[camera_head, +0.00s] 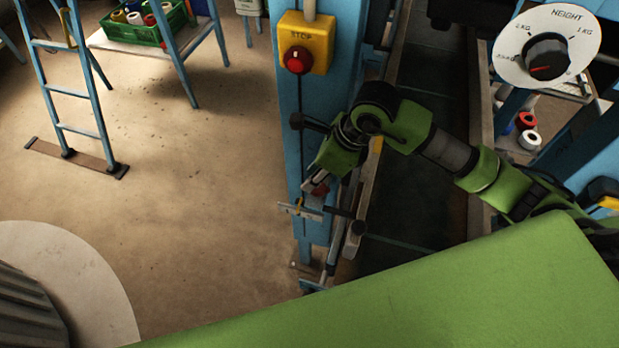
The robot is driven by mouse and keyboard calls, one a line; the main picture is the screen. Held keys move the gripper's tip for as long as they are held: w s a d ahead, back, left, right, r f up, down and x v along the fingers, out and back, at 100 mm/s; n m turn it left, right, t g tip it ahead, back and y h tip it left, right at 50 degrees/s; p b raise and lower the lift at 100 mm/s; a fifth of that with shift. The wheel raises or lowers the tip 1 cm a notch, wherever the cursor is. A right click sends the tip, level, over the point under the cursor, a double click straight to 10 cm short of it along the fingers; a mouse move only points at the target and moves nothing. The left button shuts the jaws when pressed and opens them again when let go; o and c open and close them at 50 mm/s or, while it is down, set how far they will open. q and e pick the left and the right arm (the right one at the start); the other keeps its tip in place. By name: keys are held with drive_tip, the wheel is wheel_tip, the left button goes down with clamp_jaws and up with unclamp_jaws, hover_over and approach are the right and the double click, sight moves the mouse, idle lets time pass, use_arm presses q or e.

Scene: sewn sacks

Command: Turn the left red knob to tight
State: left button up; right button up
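My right arm reaches in from the right, and its gripper (322,176) points down beside the blue post. A small red part (318,187), which may be the left red knob, shows at the gripper's end, just above a small metal bracket (302,209). The gripper and arm hide much of it, so I cannot tell whether the fingers touch it or how it is turned. The finger gap is too small and dark to read. No second red knob is clearly visible. My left gripper is not in view.
A yellow stop box (318,40) with a red button (298,60) is on the blue post (290,120). A white dial (510,48) is at upper right. A dark conveyor belt (410,220) runs behind the arm. A blue ladder (80,95) stands left; floor between is clear.

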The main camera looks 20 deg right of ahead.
sight(329, 190)
drive_tip(key=v, duration=0.9)
drive_tip(key=shift+s, duration=0.2)
